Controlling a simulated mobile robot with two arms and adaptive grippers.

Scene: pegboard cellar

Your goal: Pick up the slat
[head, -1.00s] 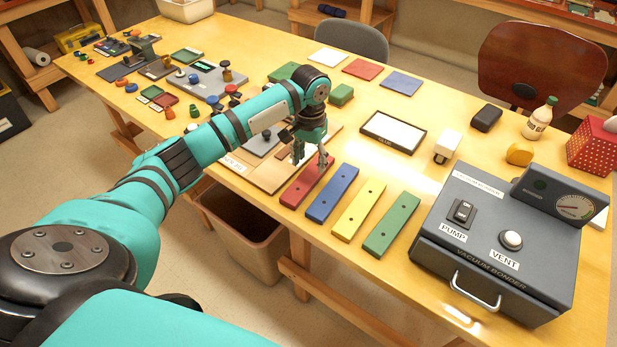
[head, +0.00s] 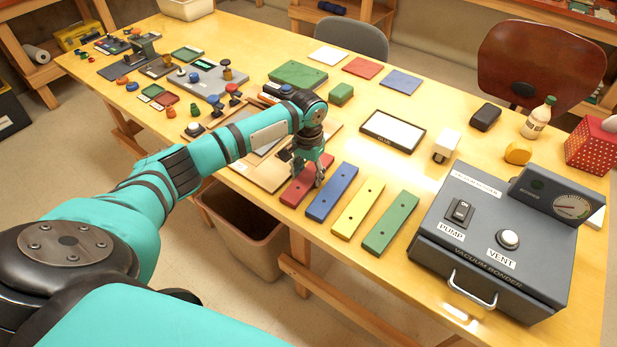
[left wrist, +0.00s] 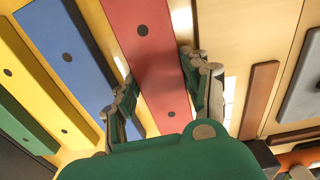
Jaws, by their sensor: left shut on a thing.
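The red slat (head: 291,196) is the leftmost in a row of coloured slats near the table's front edge. My left gripper (head: 308,176) is low over it, one finger on each long side, shut on it. In the left wrist view, the red slat (left wrist: 145,45) runs between the two fingers of my gripper (left wrist: 160,80). It appears level with the table; I cannot tell any gap under it. To its right lie a blue slat (head: 332,192), a yellow slat (head: 358,209) and a green slat (head: 391,222). My right gripper is not in view.
A grey vacuum bonder box (head: 465,250) stands at the table's right front. A framed white plate (head: 393,131) lies behind the slats. A wooden board (head: 262,175) lies just left of the red slat. A bin (head: 240,240) stands below the table edge.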

